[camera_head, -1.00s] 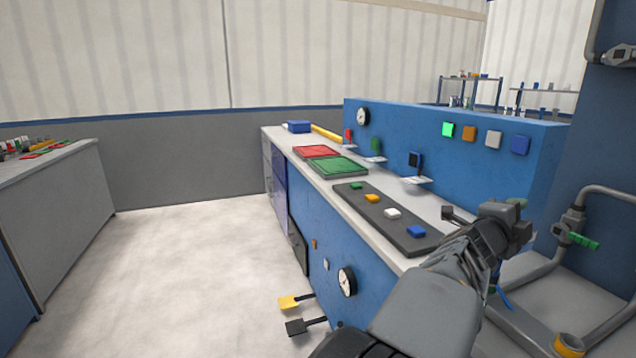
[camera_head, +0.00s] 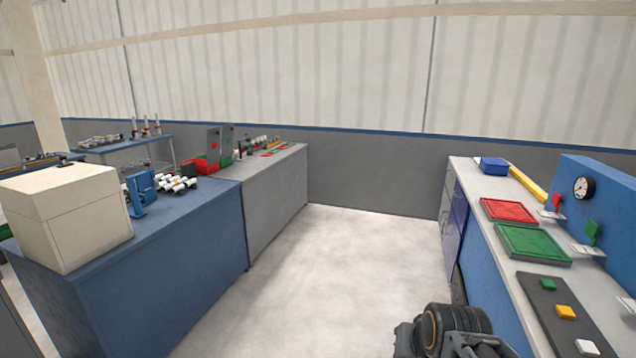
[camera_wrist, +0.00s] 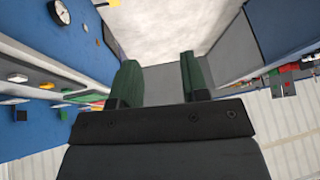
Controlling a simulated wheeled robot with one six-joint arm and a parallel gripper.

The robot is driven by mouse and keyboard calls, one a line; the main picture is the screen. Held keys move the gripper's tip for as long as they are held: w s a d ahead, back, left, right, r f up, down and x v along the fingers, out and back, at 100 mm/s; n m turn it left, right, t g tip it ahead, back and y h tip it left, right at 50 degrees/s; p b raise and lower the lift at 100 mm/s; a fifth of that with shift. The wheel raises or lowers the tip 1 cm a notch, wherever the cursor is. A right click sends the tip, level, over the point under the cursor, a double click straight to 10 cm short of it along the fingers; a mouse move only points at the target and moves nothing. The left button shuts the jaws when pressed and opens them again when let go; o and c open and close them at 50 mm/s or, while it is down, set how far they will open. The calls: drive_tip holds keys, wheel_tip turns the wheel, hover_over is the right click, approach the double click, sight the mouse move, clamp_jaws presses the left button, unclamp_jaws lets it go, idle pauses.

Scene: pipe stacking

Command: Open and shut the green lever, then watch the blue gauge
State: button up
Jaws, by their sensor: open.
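My gripper (camera_wrist: 158,66) shows in the wrist view with its two green-padded fingers apart and nothing between them. In the head view only part of my arm shows at the bottom, and the fingers are not visible. A small upright green piece (camera_head: 592,232) stands on a white plate on the right counter; I cannot tell whether it is the green lever. A round white-faced gauge with a dark rim (camera_head: 581,187) is on the blue panel above. The wrist view shows a round gauge on a blue face at the upper left (camera_wrist: 58,12). No clearly blue gauge is visible.
The right counter (camera_head: 480,182) holds a red tray (camera_head: 508,211), a green tray (camera_head: 533,243), a blue box (camera_head: 494,166) and a button strip (camera_head: 540,298). A blue bench (camera_head: 180,260) with a beige box (camera_head: 67,215) stands left. The floor (camera_head: 330,265) between is clear.

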drive_tip(key=s+a+n+g, duration=0.1)
drive_tip(key=s, duration=0.1)
drive_tip(key=s+a+n+g+p, duration=0.1)
drive_tip(key=s+a+n, duration=0.1)
drive_tip(key=shift+a+r, duration=0.25)
drive_tip(key=shift+r, duration=0.15)
idle(7.2)
